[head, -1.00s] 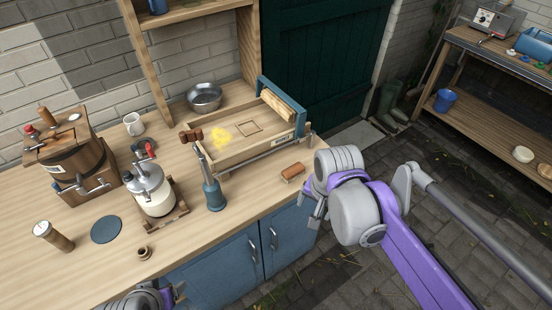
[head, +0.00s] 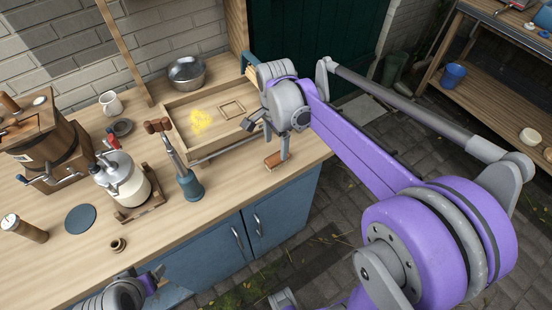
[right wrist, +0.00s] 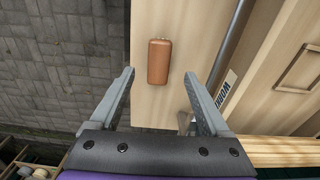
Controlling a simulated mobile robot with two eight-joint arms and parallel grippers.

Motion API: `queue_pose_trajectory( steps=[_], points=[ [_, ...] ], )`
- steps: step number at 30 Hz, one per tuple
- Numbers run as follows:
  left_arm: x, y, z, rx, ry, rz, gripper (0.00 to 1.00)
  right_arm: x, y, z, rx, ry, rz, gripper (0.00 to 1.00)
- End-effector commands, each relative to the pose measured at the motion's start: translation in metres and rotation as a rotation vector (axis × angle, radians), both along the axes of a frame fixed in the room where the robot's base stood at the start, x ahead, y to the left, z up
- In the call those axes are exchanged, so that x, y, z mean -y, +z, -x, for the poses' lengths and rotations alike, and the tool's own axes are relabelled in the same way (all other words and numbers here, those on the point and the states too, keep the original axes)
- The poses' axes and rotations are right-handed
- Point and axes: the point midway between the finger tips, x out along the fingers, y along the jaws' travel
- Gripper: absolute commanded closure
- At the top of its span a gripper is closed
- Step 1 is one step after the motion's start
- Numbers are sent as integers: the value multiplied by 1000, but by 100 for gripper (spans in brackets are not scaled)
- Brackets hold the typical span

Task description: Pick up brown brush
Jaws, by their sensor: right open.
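The brown brush (head: 273,160) lies on the wooden worktop near its front right edge, partly hidden by a finger of my right gripper. In the right wrist view the brush (right wrist: 159,62) is a small reddish-brown block, lying lengthwise just beyond the fingers. My right gripper (head: 268,138) is over the right part of the worktop, close to the brush. In the right wrist view its fingers (right wrist: 159,78) are spread wide, with nothing between them. My left gripper (head: 146,283) shows partly at the bottom, in front of the blue cabinet; its jaw opening is unclear.
A wooden tray (head: 178,103) with yellow bits lies behind the brush. A metal bowl (head: 187,72) sits at the back. The front worktop between tool and brush is clear.

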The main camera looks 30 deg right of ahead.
Motion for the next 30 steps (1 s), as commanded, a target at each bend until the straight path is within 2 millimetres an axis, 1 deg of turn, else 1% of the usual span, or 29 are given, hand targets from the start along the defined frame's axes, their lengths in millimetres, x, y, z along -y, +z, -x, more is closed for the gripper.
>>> queue_pose_trajectory(
  steps=[1,8,12,16,19,25,29,30],
  points=[
    [0,-1,0,-1,0,0,25,0,-7,0,0,1,0,20],
    [0,-1,0,-1,0,0,25,1,-25,1,1,1,0,20],
    [0,-1,0,0,0,0,25,3,-47,2,1,1,0,20],
    [0,-2,1,-1,0,0,25,3,-62,2,1,1,0,20],
    [0,-3,1,-1,0,0,25,3,-66,2,1,2,0,20],
    [0,-2,1,-1,0,0,25,3,-66,2,1,2,0,20],
    [0,-2,1,-1,0,0,25,3,-66,2,1,2,0,43],
    [0,-2,1,-1,0,0,25,3,-66,2,1,2,0,51]
  ],
)
